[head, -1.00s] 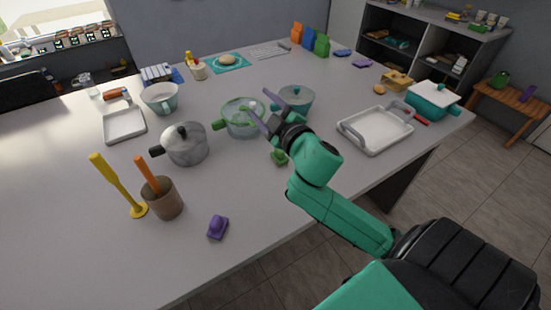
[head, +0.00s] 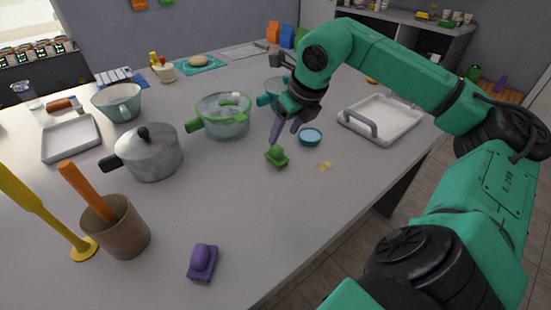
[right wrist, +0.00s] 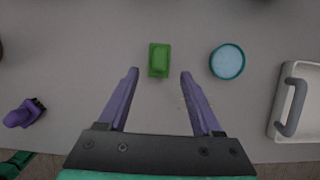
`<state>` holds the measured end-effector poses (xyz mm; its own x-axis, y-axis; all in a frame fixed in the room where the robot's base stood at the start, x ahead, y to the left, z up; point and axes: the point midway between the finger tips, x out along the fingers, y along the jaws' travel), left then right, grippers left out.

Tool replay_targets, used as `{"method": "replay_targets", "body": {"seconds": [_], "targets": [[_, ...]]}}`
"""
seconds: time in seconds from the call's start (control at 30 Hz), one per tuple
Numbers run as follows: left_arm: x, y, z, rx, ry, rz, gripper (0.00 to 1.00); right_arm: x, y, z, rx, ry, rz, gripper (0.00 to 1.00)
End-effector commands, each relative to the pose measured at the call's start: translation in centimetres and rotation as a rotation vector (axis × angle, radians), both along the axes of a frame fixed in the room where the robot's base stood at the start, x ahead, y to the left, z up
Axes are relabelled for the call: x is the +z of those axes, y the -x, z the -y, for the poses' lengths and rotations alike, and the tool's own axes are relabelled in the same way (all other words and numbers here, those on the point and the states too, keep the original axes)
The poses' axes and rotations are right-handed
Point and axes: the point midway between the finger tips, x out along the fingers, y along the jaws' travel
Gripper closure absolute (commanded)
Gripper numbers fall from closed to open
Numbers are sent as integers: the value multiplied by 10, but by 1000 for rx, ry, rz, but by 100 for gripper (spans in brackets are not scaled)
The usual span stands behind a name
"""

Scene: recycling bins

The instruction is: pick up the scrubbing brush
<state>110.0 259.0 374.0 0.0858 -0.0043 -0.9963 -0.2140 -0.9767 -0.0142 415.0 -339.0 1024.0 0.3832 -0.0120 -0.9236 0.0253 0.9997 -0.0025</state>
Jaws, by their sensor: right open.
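A small green scrubbing brush (head: 276,156) lies on the table, in front of the green-handled glass pot. A similar purple brush (head: 202,262) lies near the table's front edge. My right gripper (head: 284,134) is open and empty, pointing down just above and behind the green brush. In the right wrist view the green brush (right wrist: 159,58) lies centred ahead of and between the two purple fingers (right wrist: 160,76), with no visible contact. The purple brush (right wrist: 24,113) is far left there. My left gripper is not in view.
A round teal dish (head: 311,136) stands close right of the green brush, with yellowish crumbs (head: 323,166) nearby. A white tray (head: 382,118) is further right. The glass pot (head: 222,122) and a metal pot (head: 150,157) stand left. The table in front of the green brush is clear.

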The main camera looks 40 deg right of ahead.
Motion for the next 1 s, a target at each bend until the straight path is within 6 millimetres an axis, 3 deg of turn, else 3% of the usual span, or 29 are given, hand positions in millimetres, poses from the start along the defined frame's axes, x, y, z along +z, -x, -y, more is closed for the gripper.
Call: {"method": "replay_targets", "body": {"seconds": [0.4, 0.67, 0.83, 1.0], "targets": [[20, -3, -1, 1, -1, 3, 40, -62, -28, 0, 3, -5, -2, 34], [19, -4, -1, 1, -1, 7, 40, -70, -31, 0, 4, -2, 0, 34], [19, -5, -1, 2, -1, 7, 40, -70, -31, 0, 4, -2, 0, 99], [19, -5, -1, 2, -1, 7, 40, -70, -31, 0, 4, -2, 1, 100]]}}
